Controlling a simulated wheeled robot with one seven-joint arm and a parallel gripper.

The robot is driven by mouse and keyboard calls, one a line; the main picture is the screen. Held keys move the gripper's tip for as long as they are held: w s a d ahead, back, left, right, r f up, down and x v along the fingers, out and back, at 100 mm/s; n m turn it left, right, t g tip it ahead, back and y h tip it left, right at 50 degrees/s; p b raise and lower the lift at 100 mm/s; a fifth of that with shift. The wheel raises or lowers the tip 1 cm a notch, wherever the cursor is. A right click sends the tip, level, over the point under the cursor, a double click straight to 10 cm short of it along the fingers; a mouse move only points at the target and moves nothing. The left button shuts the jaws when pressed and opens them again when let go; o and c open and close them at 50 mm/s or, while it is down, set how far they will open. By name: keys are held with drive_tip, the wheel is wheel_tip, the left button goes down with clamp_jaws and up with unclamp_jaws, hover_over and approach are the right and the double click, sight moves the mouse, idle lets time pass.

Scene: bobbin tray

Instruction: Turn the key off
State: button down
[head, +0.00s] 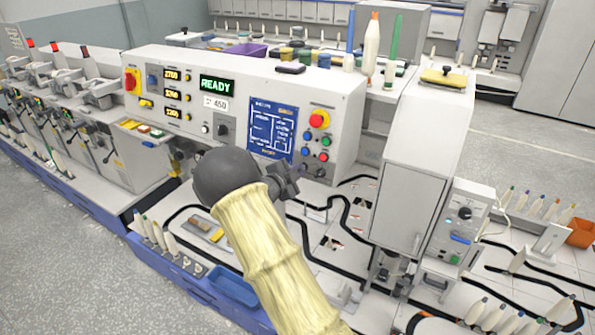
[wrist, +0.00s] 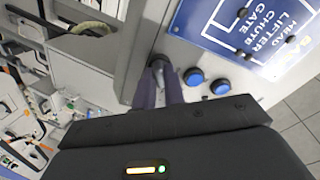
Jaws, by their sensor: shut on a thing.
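My gripper (head: 298,172) is at the lower right part of the grey control panel, just right of the blue display. In the wrist view its two fingers (wrist: 160,84) reach the panel face and are shut on a small dark piece, the key (wrist: 158,61), at a round dark switch. The fingers cover most of the key, so I cannot tell which way it is turned. In the head view my gripper and arm stand in front of the panel's lower edge.
The blue display (head: 272,128) is close beside my gripper. Two blue buttons (wrist: 193,77) sit beside the fingers in the wrist view. A red mushroom button (head: 319,119) is higher on the panel. A tall grey cabinet (head: 412,205) stands to the right.

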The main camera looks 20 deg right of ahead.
drive_tip(key=n+p, duration=0.1)
drive_tip(key=n, duration=0.4)
drive_tip(key=shift+n, duration=0.4)
drive_tip(key=n+p, duration=0.2)
drive_tip(key=n, duration=0.3)
drive_tip(key=shift+n+t, duration=0.3)
drive_tip(key=shift+t, duration=0.1)
drive_tip(key=c, duration=1.5)
unclamp_jaws()
drive_tip(key=b+v, duration=0.4)
drive_tip(key=v, duration=1.3)
drive_tip(key=shift+s+a+r, duration=0.1)
drive_tip(key=shift+s+a, duration=0.05)
drive_tip(key=shift+s, duration=0.05)
drive_tip(key=shift+y, duration=0.3)
